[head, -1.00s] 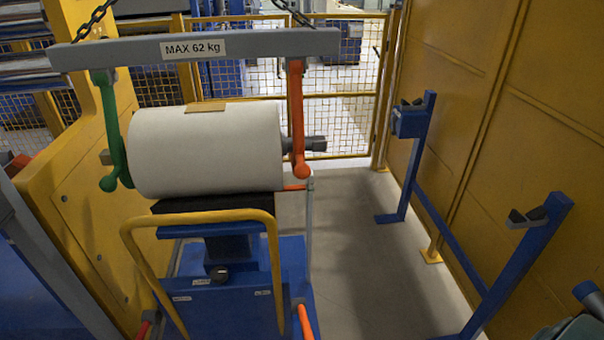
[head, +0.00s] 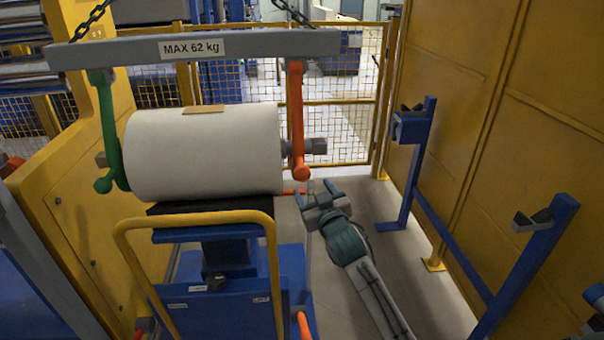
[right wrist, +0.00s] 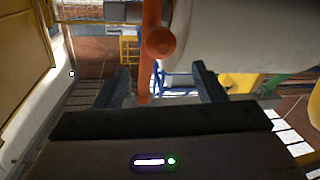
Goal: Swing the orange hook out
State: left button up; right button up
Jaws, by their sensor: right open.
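The orange hook (head: 297,120) hangs from the right end of the grey lifting beam (head: 130,49), beside the right end of the white film roller (head: 203,152). Its knobbed lower end is near the roller's grey shaft (head: 318,146). The green hook (head: 107,130) hangs at the left end. My right gripper (head: 318,190) is open and empty, just below the orange hook's lower end. In the right wrist view, the orange hook (right wrist: 152,50) shows between and beyond the two open fingers (right wrist: 160,85). My left gripper is not in view.
The roller rests on a blue lift cart with a yellow handle (head: 195,222). A blue rack (head: 420,165) with cradles stands to the right before a yellow wall (head: 520,110). Yellow mesh fencing (head: 345,120) is behind. Grey floor lies between the cart and the rack.

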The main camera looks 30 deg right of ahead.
aim_at(305, 176)
jog(key=w, duration=0.3)
jog(key=w+d+p, duration=0.1)
jog(key=w, duration=0.6)
jog(key=shift+d+f, duration=0.15)
jog(key=shift+d, duration=0.1)
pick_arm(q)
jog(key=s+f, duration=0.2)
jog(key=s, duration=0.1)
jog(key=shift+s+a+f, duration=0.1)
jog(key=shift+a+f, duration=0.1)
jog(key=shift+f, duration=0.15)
pick_arm(e)
jog(key=c, duration=1.3)
jog(key=shift+c, duration=0.3)
pick_arm(q)
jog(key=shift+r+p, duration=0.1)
jog(key=shift+p, duration=0.25)
